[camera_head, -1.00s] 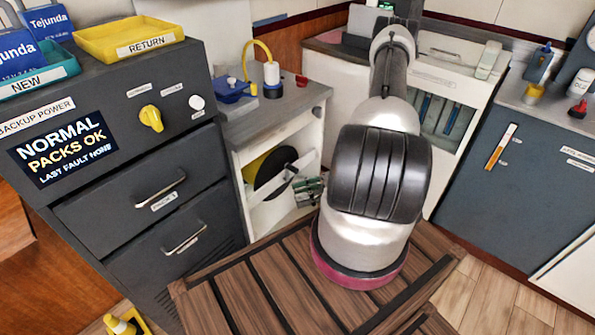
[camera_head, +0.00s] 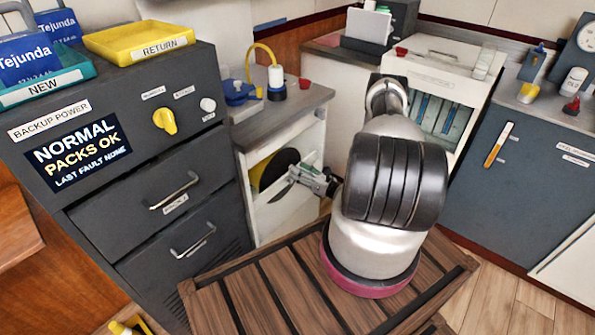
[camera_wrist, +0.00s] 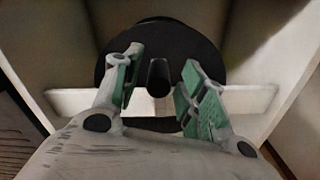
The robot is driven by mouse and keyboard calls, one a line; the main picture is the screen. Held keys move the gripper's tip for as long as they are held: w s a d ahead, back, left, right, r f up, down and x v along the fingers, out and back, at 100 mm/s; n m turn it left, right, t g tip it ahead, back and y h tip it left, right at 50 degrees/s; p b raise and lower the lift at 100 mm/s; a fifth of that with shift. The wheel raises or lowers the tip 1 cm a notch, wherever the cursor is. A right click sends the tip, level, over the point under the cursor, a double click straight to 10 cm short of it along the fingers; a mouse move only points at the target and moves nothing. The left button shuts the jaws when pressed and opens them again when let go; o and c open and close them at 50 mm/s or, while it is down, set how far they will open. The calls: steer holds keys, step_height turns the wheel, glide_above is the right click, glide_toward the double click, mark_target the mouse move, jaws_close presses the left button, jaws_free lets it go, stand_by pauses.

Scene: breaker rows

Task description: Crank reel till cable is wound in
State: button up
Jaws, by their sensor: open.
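The reel (camera_head: 281,164) is a black disc with a yellow part behind it, inside the open white bay of the low cabinet. In the wrist view, its black disc (camera_wrist: 100,68) fills the middle background. A dark round crank knob (camera_wrist: 159,79) points toward the wrist camera, in front of the disc. My gripper (camera_head: 300,180) is at the bay's opening, partly hidden by my arm. In the wrist view, its green-padded fingers (camera_wrist: 162,70) are open, one on each side of the knob, with gaps visible. I cannot make out the cable.
A white bar (camera_wrist: 75,101) crosses the bay. The bay's side walls stand close on both sides. A grey drawer cabinet (camera_head: 140,215) with handles stands left. The counter above the bay (camera_head: 290,108) holds a blue device with a yellow hose. A slatted wooden surface (camera_head: 260,290) lies below my arm.

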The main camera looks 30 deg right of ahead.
steer(key=shift+x, duration=0.8)
steer(key=shift+a, duration=0.1)
jaws_close()
